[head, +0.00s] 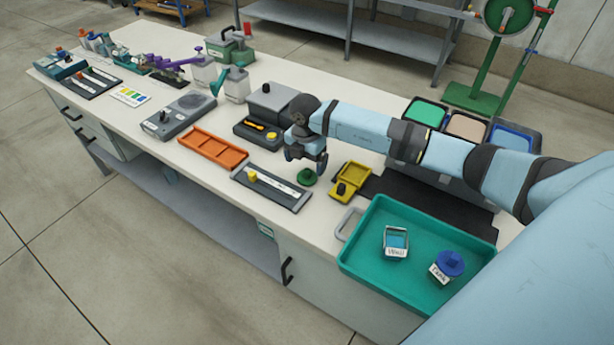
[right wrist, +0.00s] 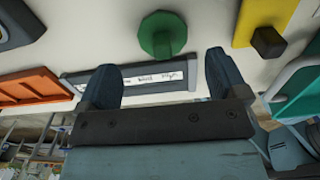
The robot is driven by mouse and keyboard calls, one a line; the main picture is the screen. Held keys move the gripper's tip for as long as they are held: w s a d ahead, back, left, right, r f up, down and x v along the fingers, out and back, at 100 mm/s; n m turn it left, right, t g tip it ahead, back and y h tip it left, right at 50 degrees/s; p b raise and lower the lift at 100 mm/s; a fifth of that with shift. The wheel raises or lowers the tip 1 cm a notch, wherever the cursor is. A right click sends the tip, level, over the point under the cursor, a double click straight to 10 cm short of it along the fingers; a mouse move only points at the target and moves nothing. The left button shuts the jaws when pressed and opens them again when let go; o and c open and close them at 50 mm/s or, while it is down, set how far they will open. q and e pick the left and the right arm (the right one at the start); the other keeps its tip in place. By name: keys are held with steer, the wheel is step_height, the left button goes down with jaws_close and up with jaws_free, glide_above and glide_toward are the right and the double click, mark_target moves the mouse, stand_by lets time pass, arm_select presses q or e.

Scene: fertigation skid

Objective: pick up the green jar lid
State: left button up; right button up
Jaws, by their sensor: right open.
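The green jar lid (head: 307,177) lies on the white bench top, between the grey labelled tray and the yellow tray. My right gripper (head: 306,163) is close beside and above it in the head view. In the right wrist view the green jar lid (right wrist: 163,36) is a round green disc with a knob, beyond the fingertips and roughly centred between them. The right gripper (right wrist: 164,75) is open with nothing between its fingers. My left gripper is not in view.
A grey labelled tray (head: 268,193) and an orange tray (head: 212,150) lie left of the lid. A yellow tray (head: 352,179) is just right of it. A teal tray (head: 364,264) holds two jars nearer the front. A grey machine (head: 268,106) stands behind.

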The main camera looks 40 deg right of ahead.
mark_target(306, 171)
steer(key=f, duration=0.4)
steer(key=shift+s+a, duration=0.1)
steer(key=shift+s, duration=0.15)
steer(key=shift+f, duration=0.3)
steer(key=c, duration=1)
steer(key=shift+r, duration=0.1)
